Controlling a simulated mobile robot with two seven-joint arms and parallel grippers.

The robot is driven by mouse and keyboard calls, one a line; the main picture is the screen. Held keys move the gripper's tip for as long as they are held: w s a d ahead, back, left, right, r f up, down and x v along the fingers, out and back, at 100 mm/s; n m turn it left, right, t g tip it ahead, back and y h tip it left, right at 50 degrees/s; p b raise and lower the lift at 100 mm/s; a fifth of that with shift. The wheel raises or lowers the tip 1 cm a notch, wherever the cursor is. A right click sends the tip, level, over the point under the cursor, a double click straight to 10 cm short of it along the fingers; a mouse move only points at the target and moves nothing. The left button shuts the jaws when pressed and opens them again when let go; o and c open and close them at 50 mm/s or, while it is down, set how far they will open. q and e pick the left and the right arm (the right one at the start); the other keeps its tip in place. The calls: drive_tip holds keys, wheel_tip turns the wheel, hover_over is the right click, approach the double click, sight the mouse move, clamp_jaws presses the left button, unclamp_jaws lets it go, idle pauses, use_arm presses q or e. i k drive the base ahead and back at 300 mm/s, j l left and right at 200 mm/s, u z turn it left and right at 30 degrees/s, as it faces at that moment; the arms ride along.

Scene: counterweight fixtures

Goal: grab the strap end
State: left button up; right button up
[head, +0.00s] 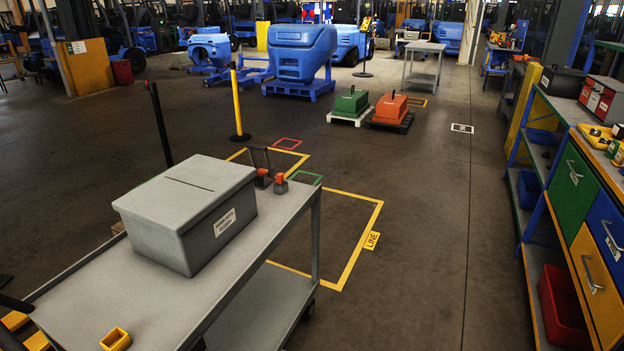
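I cannot make out a strap or a strap end in the head view. A black post (159,122) stands at the left behind the grey cart. A yellow post (238,105) on a round base stands to its right, and no band shows stretched between them. Neither of my grippers can be made out. Dark bars and yellow pieces lie at the bottom left edge, cut off by the frame, and I cannot tell what they are.
A grey cart (170,312) close in front holds a grey slotted box (188,210), a small yellow piece (115,339) and small black-and-red items (281,184). Shelving with drawers (575,185) lines the right. Green (351,102) and orange (390,107) blocks sit on pallets. Floor (425,235) between is clear.

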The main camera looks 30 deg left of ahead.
sight(280, 177)
drive_tip(key=i+u, duration=0.15)
drive_tip(key=i, duration=0.25)
drive_tip(key=i+l+u, duration=0.15)
drive_tip(key=i, duration=0.3)
drive_tip(key=i+l+u, duration=0.15)
drive_tip(key=i, duration=0.25)
drive_tip(key=i+l+u, duration=0.1)
drive_tip(key=i+u, duration=0.2)
drive_tip(key=u, duration=0.2)
drive_tip(key=i+l+u, duration=0.2)
drive_tip(key=u, duration=0.3)
drive_tip(key=i+l+u, duration=0.35)
drive_tip(key=u, duration=0.15)
drive_tip(key=i+l+u, duration=0.15)
drive_tip(key=l+u, duration=0.3)
drive_tip(key=i+l+u, duration=0.1)
drive_tip(key=l+u, duration=0.25)
drive_tip(key=u, duration=0.15)
drive_tip(key=l+u, duration=0.5)
